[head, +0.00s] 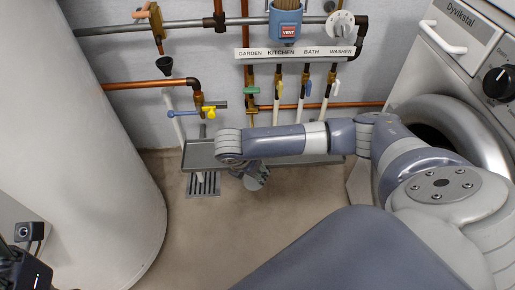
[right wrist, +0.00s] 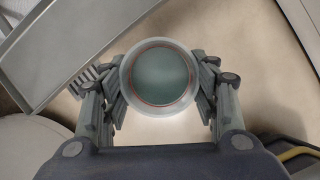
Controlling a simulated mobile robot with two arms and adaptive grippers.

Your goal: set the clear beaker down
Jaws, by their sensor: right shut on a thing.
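The clear beaker (right wrist: 162,77) is seen from above in the right wrist view, its round mouth between the two fingers of my right gripper (right wrist: 160,98). The fingers are shut on its sides. In the head view the beaker (head: 257,180) shows small below the end of my right arm, in front of the long grey tray (head: 310,159). My right gripper there is partly hidden by the arm. Whether the beaker's base touches the floor cannot be told. No fingers of my left gripper show.
A floor drain grate (head: 203,184) lies left of the beaker. A large white cylinder (head: 80,150) stands at the left and a washing machine (head: 470,60) at the right. Pipes and valves (head: 208,108) line the wall. Bare floor (head: 225,235) lies in front.

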